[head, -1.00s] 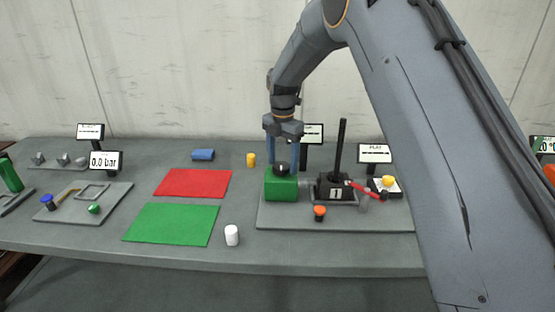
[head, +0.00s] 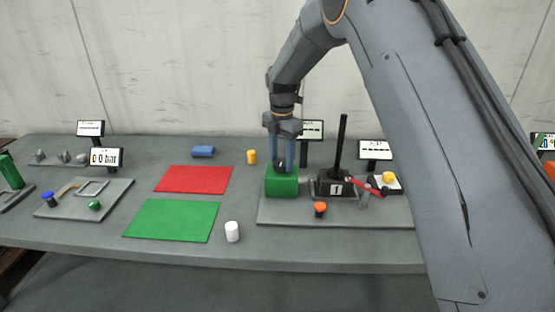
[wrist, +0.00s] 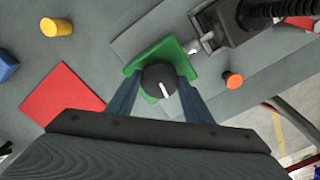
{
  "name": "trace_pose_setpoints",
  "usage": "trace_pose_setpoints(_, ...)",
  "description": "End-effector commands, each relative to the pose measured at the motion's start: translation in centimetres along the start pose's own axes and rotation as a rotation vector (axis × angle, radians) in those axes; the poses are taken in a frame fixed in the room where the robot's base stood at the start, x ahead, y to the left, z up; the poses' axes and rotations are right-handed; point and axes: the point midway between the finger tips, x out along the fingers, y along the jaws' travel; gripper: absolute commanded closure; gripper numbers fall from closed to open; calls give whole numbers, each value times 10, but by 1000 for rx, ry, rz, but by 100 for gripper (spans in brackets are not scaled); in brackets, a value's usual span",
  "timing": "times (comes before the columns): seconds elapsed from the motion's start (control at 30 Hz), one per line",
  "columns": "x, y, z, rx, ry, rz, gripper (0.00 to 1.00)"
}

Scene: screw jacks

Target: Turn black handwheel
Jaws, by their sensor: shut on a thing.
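The black handwheel (wrist: 159,80) is a round black knob with a white mark, on top of a green block (head: 281,186). My gripper (head: 283,163) points down over the block, its blue-grey fingers on either side of the handwheel. In the wrist view my gripper (wrist: 158,88) is shut on the handwheel, and the white mark on top stays visible. The green block also shows under it in the wrist view (wrist: 148,56). In the head view the fingers hide most of the handwheel.
Right of the block stand a black jack (head: 331,184) with a tall rod, a red lever (head: 366,189), an orange knob (head: 320,208) and a yellow button (head: 388,177). A yellow cylinder (head: 251,157) and white cylinder (head: 232,232) stand to the left. Red (head: 194,179) and green (head: 172,221) mats lie flat.

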Motion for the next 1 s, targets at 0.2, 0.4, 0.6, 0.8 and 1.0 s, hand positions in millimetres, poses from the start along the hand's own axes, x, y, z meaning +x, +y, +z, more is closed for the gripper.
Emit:
trace_pose_setpoints(0.2, -2, 2, 4, 158, -4, 10, 76)
trace_pose_setpoints(0.4, -2, 0, 5, 347, -4, 10, 76)
trace_pose_setpoints(0.6, -3, 0, 6, 538, -5, 10, 76)
trace_pose_setpoints(0.8, -3, -1, 7, 727, -5, 11, 76)
trace_pose_setpoints(1.0, -3, -2, 7, 917, -5, 11, 76)
